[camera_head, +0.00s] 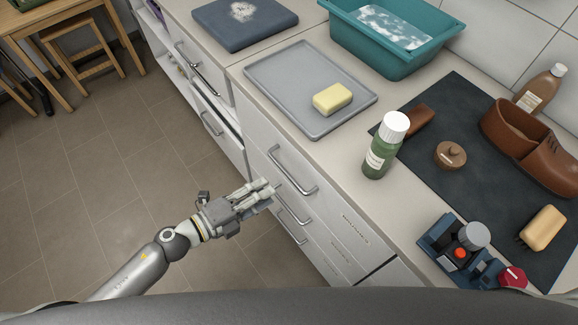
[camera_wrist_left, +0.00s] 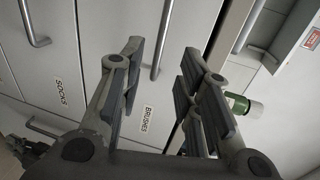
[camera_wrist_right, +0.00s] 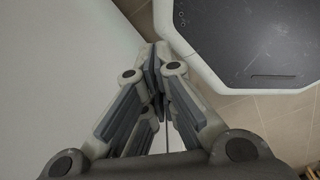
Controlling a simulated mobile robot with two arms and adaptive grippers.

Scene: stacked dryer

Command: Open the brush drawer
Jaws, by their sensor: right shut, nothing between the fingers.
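The brush drawer, with a label reading BRUSHES, is the shut top drawer front (camera_head: 325,205) under the counter in the head view. Its front shows in the left wrist view (camera_wrist_left: 150,85), with its bar handle (camera_wrist_left: 160,42). In the head view the handle (camera_head: 293,171) runs just beyond my left gripper (camera_head: 268,187). My left gripper (camera_wrist_left: 162,52) is open, and the handle appears between its fingers in the left wrist view. I cannot tell whether the fingertips reach around it. My right gripper (camera_wrist_right: 158,80) is shut and empty, fingers together.
A SOCKS drawer (camera_wrist_left: 50,70) lies below. The counter holds a grey tray (camera_head: 265,95) with a yellow sponge (camera_head: 332,98), a green bottle (camera_head: 383,150), a teal basin (camera_head: 380,50) and a dark mat (camera_head: 420,190).

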